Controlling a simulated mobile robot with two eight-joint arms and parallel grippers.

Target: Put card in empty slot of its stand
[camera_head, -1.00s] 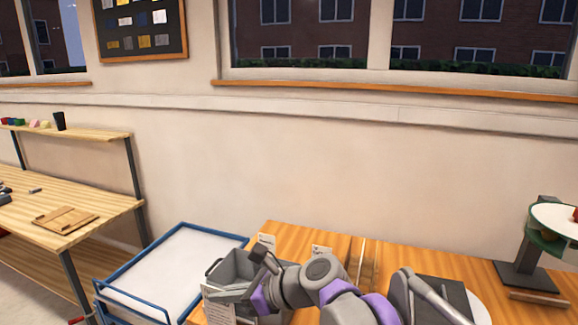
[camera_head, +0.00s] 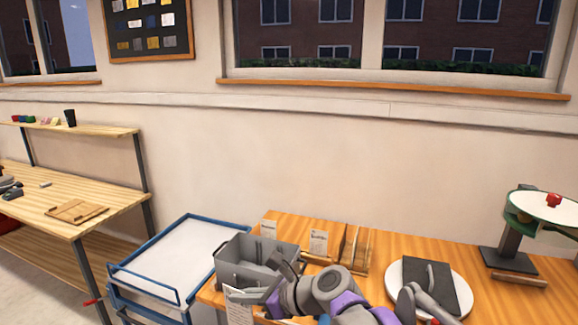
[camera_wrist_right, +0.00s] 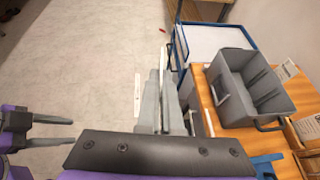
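A white card with printed text (camera_head: 238,306) stands upright at the tip of my right gripper (camera_head: 272,290), in front of the grey bin. In the right wrist view the right gripper (camera_wrist_right: 163,95) is shut on the card, which shows edge-on as a thin white strip, beside the table over the floor. A wooden stand with upright dividers (camera_head: 360,252) is at the back of the orange table; one printed card (camera_head: 318,243) stands at its left and another (camera_head: 268,229) farther left. My left gripper (camera_wrist_right: 70,132) shows at the wrist view's left edge, empty, fingers apart.
A grey bin (camera_head: 230,270) stands on the table between card and stand; it also shows in the wrist view (camera_wrist_right: 232,100). A blue trolley (camera_head: 190,250) is left. A round white plate with a dark slab (camera_head: 432,285) and a machine (camera_head: 508,245) are right.

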